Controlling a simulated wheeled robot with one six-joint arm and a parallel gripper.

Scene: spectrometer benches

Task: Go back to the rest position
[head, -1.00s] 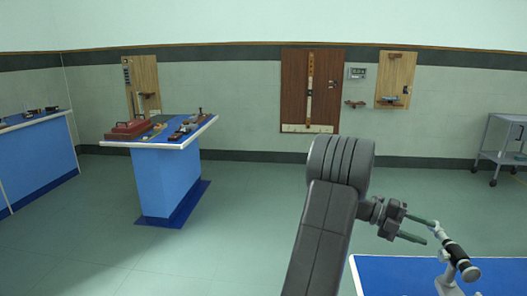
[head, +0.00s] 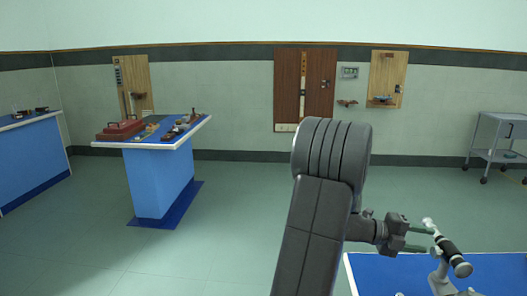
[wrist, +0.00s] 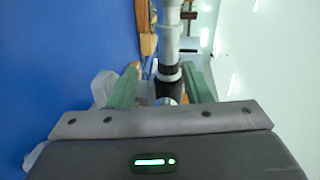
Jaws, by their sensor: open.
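My gripper (head: 431,240) is open, its two green fingers pointing right toward a small instrument with a black-and-white tube (head: 448,250) on a grey-white stand. In the wrist view the tube (wrist: 168,75) lies between the two fingers of my gripper (wrist: 163,85), with a gap visible on at least one side. Whether a finger touches the tube I cannot tell. The lower part of the instrument is hidden in the wrist view by my gripper's body.
A blue bench (head: 160,180) with a red-brown case and small parts stands at the left middle, another blue bench (head: 35,160) at the far left. A grey trolley (head: 497,140) stands at the right wall. Wooden panels (head: 305,85) hang on the back wall. The floor between is clear.

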